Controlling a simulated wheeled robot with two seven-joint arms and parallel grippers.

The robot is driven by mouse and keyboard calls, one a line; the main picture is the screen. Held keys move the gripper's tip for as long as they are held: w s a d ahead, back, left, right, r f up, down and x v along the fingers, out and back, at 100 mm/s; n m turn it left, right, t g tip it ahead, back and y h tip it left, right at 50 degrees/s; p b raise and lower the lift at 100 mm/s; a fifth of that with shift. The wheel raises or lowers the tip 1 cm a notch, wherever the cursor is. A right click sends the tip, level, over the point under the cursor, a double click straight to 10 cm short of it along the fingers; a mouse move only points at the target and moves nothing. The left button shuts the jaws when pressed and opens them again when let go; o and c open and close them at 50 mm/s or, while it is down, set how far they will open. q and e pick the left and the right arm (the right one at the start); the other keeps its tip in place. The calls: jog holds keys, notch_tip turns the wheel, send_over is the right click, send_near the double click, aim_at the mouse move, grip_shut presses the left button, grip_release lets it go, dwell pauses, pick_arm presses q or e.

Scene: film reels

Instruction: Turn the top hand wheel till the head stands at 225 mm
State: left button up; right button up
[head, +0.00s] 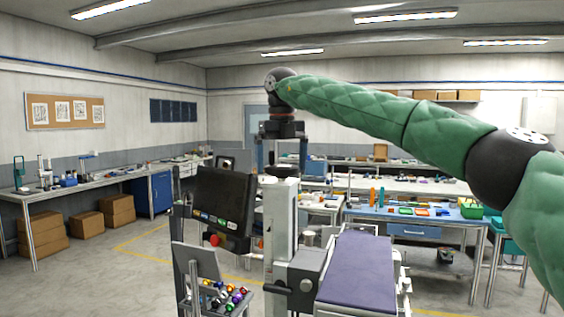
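A pale upright column (282,220) stands in the middle of the head view. My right gripper (282,160) points down over the column top. Its two fingers stand well apart, one on each side of the column top. I cannot tell whether they touch the wheel. A grey block with a dark crank (290,288) sits lower on the column. No height scale can be read at this size. My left gripper is not in view.
A dark screen (222,207) stands left of the column, with a tray of coloured knobs (225,297) below it. A purple-topped bed (355,272) lies to the right. A blue workbench (412,216) stands behind. The floor at left is mostly clear.

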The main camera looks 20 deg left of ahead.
aim_at(282, 166)
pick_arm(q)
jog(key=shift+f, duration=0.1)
pick_arm(e)
jog(key=shift+r, duration=0.1)
jog(key=shift+r, duration=0.3)
notch_tip(282, 166, up, 6)
jog(key=shift+f+b, duration=0.1)
jog(key=shift+b, duration=0.75)
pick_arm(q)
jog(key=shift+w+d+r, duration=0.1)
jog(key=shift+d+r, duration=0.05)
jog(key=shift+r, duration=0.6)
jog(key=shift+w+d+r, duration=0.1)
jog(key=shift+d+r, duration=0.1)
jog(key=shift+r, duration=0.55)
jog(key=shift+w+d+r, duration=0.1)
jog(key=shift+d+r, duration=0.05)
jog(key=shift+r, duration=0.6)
pick_arm(e)
jog(key=shift+r, duration=0.55)
